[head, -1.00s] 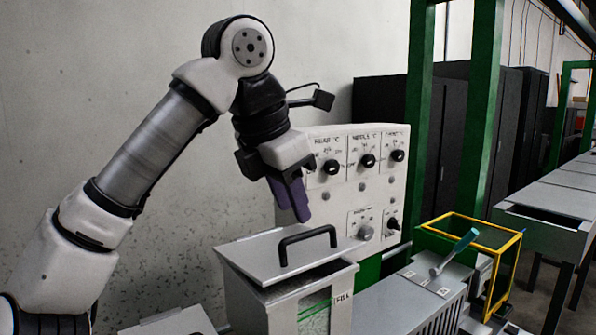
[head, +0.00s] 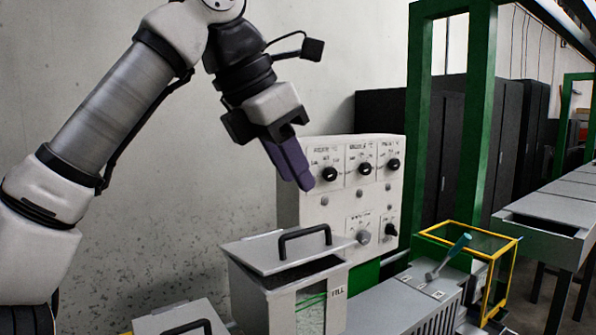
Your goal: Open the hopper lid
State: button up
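The hopper (head: 315,308) is a grey box marked FILL, with a window showing green lines. Its flat grey lid (head: 255,253) carries a black bar handle (head: 305,232). A dark gap shows between the lid's front edge and the hopper's rim, so the lid is not flush there. How the lid is supported at the back is hidden. My gripper (head: 296,178) has purple fingers pointing down, above the handle and apart from it. The fingers overlap from this side, so I cannot tell their opening. Nothing shows held in them.
A white control box (head: 345,185) with black knobs stands behind the hopper. Another black handle (head: 190,325) shows at the bottom left. A teal-handled lever (head: 450,256) and a yellow-framed guard (head: 505,270) stand to the right.

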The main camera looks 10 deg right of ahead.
aim_at(271, 252)
jog(key=i+l+u, duration=0.25)
jog(key=l, duration=0.2)
jog(key=l+u, duration=0.25)
jog(key=l, duration=0.15)
jog(key=i+l+u, duration=0.1)
jog(key=l+u, duration=0.15)
jog(key=l, duration=0.25)
